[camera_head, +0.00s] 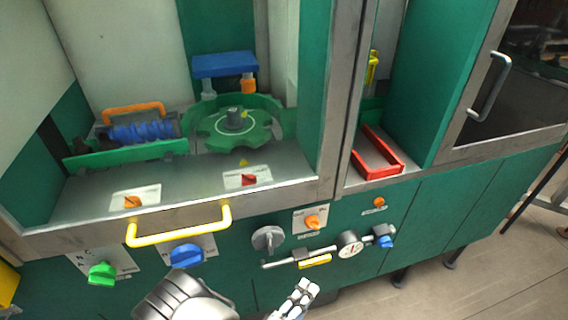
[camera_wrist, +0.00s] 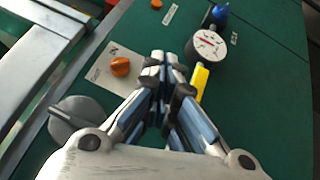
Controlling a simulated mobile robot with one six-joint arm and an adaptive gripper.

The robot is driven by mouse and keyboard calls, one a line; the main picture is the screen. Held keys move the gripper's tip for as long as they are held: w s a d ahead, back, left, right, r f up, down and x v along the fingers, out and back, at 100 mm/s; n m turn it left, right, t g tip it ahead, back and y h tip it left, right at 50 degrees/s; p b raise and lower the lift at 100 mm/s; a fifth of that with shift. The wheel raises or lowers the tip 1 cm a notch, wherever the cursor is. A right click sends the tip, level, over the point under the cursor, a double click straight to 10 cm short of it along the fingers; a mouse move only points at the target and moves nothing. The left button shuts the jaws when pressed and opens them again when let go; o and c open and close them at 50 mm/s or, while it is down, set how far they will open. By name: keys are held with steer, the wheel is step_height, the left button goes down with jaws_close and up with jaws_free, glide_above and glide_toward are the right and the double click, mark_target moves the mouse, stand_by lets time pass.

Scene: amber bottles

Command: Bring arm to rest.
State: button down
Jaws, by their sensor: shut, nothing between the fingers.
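My gripper (camera_head: 306,287) is at the bottom of the head view, in front of the green machine's (camera_head: 420,225) lower panel. In the wrist view my gripper (camera_wrist: 159,58) points at the panel with its fingertips together and nothing between them. My arm's white and dark link shows at the bottom of the head view. I cannot tell whether the fingertips touch the panel.
The panel has a grey round knob (camera_head: 268,239), an orange knob (camera_head: 313,222), a pressure gauge (camera_head: 349,244) and a blue valve knob (camera_head: 384,241). A yellow handle (camera_head: 180,226) sticks out at the left. Open floor (camera_head: 500,275) lies at the right.

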steer(key=s+d+r+m+g, duration=0.3)
steer(key=d+r+m+g, duration=0.3)
steer(key=r+g, duration=0.3)
steer(key=s+d+r+m+g, duration=0.3)
steer(key=d+r+m+g, duration=0.25)
steer(key=r+g, duration=0.4)
steer(key=s+a+r+t+y, duration=0.1)
steer(key=s+r+t+y, duration=0.2)
steer(key=r+y, duration=0.3)
steer(key=s+a+r+m+t+y, duration=0.1)
steer(key=s+r+t+y, duration=0.2)
steer(key=r+y, duration=0.3)
steer(key=shift+a+t, duration=0.4)
steer(key=shift+t, duration=0.15)
steer(key=shift+s+a, duration=0.1)
steer(key=shift+a, duration=0.05)
